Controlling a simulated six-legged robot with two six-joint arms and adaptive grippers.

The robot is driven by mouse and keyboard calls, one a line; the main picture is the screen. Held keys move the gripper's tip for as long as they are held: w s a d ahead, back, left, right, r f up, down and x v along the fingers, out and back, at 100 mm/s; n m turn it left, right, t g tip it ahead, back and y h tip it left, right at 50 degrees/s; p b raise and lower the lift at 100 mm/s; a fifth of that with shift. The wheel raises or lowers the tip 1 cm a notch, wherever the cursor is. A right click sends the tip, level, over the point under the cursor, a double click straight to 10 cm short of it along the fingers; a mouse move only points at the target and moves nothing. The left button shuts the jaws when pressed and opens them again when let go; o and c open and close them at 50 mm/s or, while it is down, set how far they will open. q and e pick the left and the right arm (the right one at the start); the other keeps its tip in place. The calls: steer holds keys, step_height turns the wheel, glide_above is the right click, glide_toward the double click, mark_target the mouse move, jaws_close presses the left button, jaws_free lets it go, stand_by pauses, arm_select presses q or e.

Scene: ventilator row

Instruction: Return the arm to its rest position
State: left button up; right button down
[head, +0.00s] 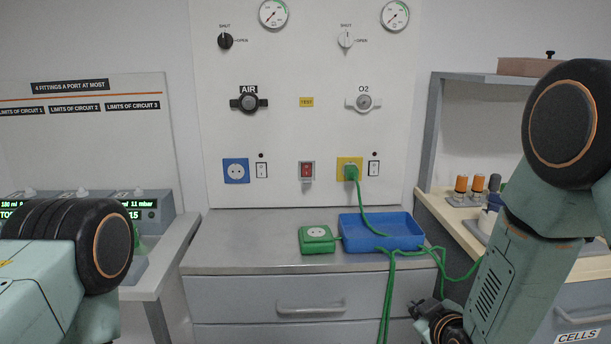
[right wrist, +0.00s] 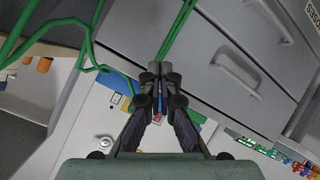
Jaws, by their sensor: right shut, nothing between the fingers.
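My right arm comes in from the right in the head view. Its gripper (head: 430,316) is low in front of the grey drawers, partly cut off by the bottom edge. In the right wrist view the gripper (right wrist: 158,76) has its two dark fingers together with nothing between them. A green cable (right wrist: 178,38) passes just beyond the fingertips in that view; I cannot tell whether they touch. My left arm shows at the lower left of the head view, and its gripper is out of the picture.
A blue tray (head: 350,240) and a green socket box (head: 317,239) stand on the grey counter (head: 240,256). A green cable (head: 385,290) runs from the yellow wall socket (head: 343,163) through the tray and hangs over the drawers. A side bench (head: 455,215) stands right.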

steer(key=s+f+m+g, duration=0.2)
steer(key=s+f+g, duration=0.2)
steer(key=s, duration=0.9)
steer(key=s+f+m+g, duration=0.2)
steer(key=s+f+g, duration=0.2)
steer(key=s+f, duration=0.4)
steer(key=s+f+m+g, duration=0.3)
steer(key=s+f, duration=0.4)
steer(key=s, duration=1)
steer(key=shift+s+g, duration=0.3)
steer(key=shift+g, duration=0.3)
